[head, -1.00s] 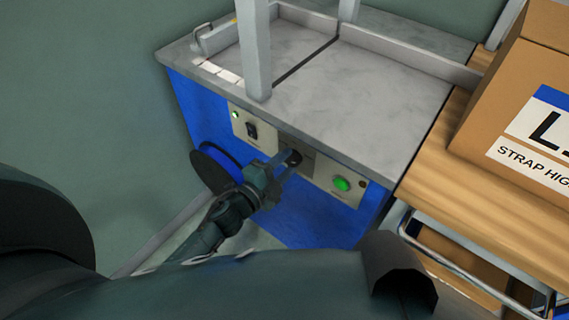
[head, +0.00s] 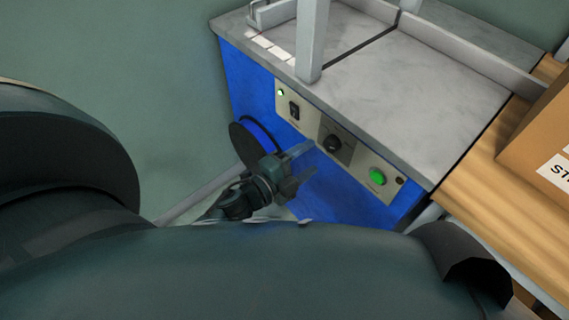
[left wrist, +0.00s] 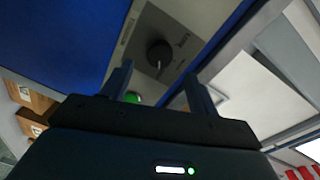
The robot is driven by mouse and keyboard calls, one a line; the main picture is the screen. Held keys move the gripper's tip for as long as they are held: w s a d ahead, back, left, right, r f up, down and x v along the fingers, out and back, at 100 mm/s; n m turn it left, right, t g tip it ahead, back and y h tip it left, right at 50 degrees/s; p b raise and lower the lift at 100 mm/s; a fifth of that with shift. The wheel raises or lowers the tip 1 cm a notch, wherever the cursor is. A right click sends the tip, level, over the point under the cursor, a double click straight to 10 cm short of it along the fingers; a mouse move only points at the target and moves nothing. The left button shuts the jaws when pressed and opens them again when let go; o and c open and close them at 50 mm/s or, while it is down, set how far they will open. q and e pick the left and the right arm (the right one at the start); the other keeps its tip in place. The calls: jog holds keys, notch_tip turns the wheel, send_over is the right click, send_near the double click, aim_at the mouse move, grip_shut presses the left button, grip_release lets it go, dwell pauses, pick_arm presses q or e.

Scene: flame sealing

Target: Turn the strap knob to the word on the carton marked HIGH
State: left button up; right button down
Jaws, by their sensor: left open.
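The strap knob (head: 332,143) is a round black dial on the grey control panel of the blue machine. The left wrist view shows the knob (left wrist: 160,53) with a white pointer line, and lettering beside it too small to read. My left gripper (head: 304,166) is open and empty, a little apart from the knob on the near left side. In the left wrist view its fingers (left wrist: 158,84) are spread below the knob. The carton (head: 542,135) is cut off at the right edge; only the start of its label (head: 558,170), "ST", shows. My right gripper is not in view.
A dark reel (head: 253,143) sticks out left of the panel. The grey machine top (head: 400,95) overhangs the panel. A wooden table (head: 490,185) stands at the right.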

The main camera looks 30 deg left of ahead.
pick_arm(q)
jog(key=v, duration=0.7)
jog(key=shift+s, duration=0.3)
jog(key=shift+a+r, duration=0.1)
jog(key=shift+a, duration=0.05)
